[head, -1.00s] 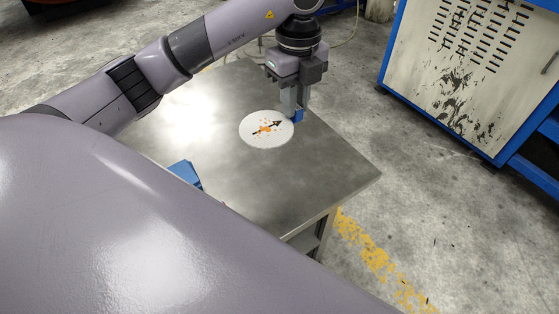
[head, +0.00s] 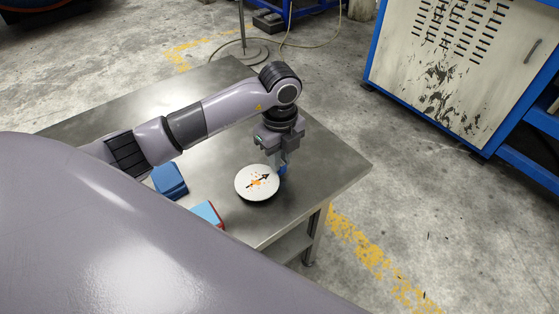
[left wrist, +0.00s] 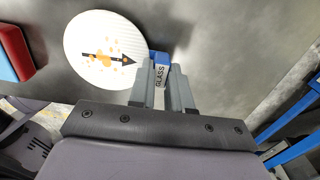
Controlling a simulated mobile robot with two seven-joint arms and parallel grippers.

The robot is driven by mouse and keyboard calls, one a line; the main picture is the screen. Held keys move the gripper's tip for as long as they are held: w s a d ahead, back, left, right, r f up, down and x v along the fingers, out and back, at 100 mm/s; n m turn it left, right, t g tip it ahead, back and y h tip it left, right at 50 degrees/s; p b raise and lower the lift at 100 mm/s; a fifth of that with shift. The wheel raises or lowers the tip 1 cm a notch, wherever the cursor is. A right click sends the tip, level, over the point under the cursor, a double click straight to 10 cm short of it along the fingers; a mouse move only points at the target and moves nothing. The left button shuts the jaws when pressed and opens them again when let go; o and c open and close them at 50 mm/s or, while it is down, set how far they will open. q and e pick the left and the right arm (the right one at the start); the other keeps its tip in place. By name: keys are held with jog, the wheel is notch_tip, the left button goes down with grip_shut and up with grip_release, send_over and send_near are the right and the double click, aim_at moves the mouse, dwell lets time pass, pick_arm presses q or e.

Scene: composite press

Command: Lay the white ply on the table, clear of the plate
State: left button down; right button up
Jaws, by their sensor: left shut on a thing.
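The white ply (head: 250,189) is a round disc with a black arrow and orange spots. It is over the metal table (head: 325,160), with a dark shadow close along its near rim; I cannot tell whether it touches the top. My left gripper (head: 281,169) points down at its right edge and is shut on its blue tab. In the left wrist view the ply (left wrist: 85,35) lies flat, left of the fingers (left wrist: 165,82), and the tab (left wrist: 160,60) reads "GLASS". I cannot make out a plate. My right gripper is not in view.
A blue block (head: 170,180) and a light-blue and red block (head: 207,212) stand on the table left of the ply. The table's right corner is bare. A white and blue cabinet (head: 450,75) stands on the floor beyond.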

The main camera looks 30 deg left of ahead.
pick_arm(q)
jog(key=shift+f, duration=0.65)
jog(key=shift+f, duration=0.1)
jog(key=c, duration=1.1)
grip_release()
jog(key=shift+o, duration=0.2)
jog(key=shift+r, duration=0.25)
notch_tip(320, 180, up, 12)
jog(key=p, duration=0.1)
